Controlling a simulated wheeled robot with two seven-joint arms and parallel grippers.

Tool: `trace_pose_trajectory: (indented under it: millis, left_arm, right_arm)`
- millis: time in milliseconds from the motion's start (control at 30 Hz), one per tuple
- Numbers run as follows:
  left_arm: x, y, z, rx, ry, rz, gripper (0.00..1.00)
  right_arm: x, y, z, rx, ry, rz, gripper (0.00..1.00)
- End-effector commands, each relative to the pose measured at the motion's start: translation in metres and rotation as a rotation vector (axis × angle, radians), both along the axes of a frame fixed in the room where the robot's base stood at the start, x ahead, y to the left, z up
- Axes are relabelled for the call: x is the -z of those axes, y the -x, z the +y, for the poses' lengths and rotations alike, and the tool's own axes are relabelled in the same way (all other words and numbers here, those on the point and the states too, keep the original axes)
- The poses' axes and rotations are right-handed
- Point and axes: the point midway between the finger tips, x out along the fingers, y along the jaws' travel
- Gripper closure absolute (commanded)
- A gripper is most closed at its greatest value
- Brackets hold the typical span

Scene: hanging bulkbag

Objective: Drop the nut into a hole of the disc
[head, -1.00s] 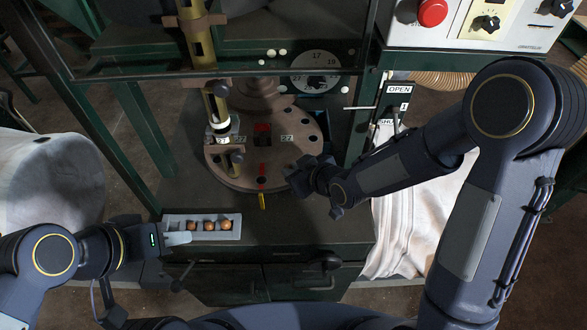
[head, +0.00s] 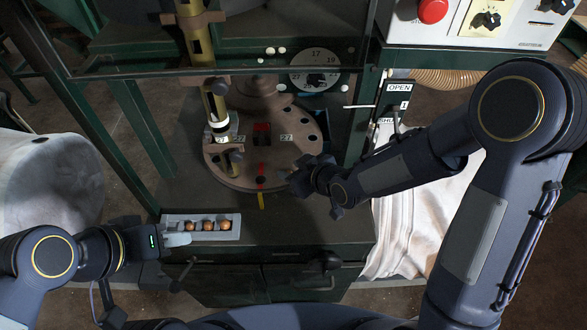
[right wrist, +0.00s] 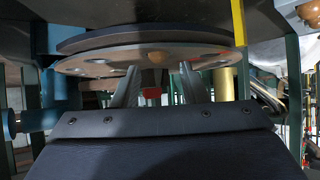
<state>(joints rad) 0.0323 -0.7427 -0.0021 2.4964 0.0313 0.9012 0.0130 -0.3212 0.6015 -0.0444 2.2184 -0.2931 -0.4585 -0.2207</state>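The brown disc (head: 222,170) lies flat on the dark table, with dark holes along its right rim. My right gripper (head: 299,178) is at the disc's near right edge. In the right wrist view its two fingers (right wrist: 158,80) are spread apart under the disc (right wrist: 90,63).
A brass tube (head: 217,107) stands over the disc's left side. A green post (head: 363,120) and a control box (head: 470,25) stand at the right.

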Motion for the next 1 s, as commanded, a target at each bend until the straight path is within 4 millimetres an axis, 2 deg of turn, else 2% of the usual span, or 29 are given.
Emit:
trace_pose_trajectory:
  millis: [233,600,867,967,1000]
  left_arm:
    - [0.001,0.000,0.000,0.000,0.000,0.000,0.64]
    - [0.001,0.000,0.000,0.000,0.000,0.000,0.64]
    - [0.001,0.000,0.000,0.000,0.000,0.000,0.64]
    - [0.000,0.000,0.000,0.000,0.000,0.000,0.64]
    - [0.000,0.000,0.000,0.000,0.000,0.000,0.64]
  right_arm:
    - [-0.006,0.005,-0.005,0.002,-0.002,-0.003,0.61]
    - [-0.039,0.041,-0.036,0.004,-0.002,-0.002,0.61]
    - [-0.045,0.049,-0.042,0.003,0.000,0.001,0.61]
    - [-0.051,0.050,-0.054,0.036,0.007,0.015,0.61]
    - [-0.055,0.051,-0.063,0.065,0.011,0.030,0.61]
